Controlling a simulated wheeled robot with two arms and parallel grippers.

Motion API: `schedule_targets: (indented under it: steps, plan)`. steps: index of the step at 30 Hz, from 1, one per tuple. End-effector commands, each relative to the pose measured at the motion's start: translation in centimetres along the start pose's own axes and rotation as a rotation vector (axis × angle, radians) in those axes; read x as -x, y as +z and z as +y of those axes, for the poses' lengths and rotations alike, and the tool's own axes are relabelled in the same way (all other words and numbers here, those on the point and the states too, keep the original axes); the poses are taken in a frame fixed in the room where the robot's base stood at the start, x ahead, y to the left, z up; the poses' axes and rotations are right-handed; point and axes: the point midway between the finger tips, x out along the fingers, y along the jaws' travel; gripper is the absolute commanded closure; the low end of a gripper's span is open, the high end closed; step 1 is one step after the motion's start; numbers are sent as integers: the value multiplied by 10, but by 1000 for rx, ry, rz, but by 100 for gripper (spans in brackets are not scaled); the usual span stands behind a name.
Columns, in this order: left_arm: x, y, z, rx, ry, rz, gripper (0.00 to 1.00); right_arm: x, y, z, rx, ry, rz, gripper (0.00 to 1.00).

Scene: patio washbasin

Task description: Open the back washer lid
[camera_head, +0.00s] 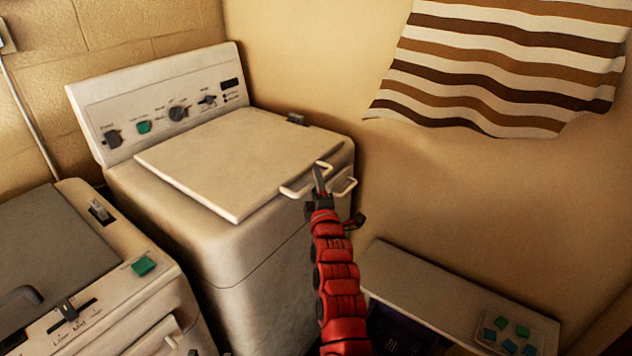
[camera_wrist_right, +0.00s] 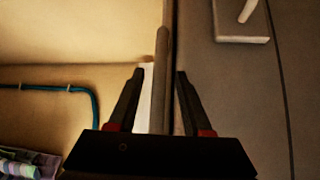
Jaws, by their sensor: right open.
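The back washer (camera_head: 240,270) is a cream top-loader with a control panel at its back. Its lid (camera_head: 225,155) lies across the top, looking closed. A light bar handle (camera_head: 292,192) sticks out at the lid's front right edge. My right gripper (camera_head: 320,175) is at this handle, its dark fingers pointing up in the head view. In the right wrist view my open fingers (camera_wrist_right: 158,75) stand either side of a long narrow bar or edge (camera_wrist_right: 161,70). I cannot tell whether they touch it. My left gripper is not in view.
A second machine (camera_head: 100,270) stands close at the lower left. A low shelf (camera_head: 430,285) with teal and green items (camera_head: 508,335) is at the lower right. A striped cloth (camera_head: 500,65) hangs on the wall. A teal hose (camera_wrist_right: 75,90) shows in the wrist view.

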Motion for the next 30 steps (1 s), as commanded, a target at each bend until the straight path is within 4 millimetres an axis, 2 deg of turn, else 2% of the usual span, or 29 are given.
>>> schedule_targets:
  steps: [9, 15, 18, 30]
  plan:
    - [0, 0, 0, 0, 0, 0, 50, -1, 0, 0, 0, 1, 1, 50]
    - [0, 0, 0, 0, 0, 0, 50, -1, 0, 0, 0, 1, 1, 86]
    - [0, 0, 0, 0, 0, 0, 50, -1, 0, 0, 0, 1, 1, 100]
    - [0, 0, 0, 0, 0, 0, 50, -1, 0, 0, 0, 0, 1, 100]
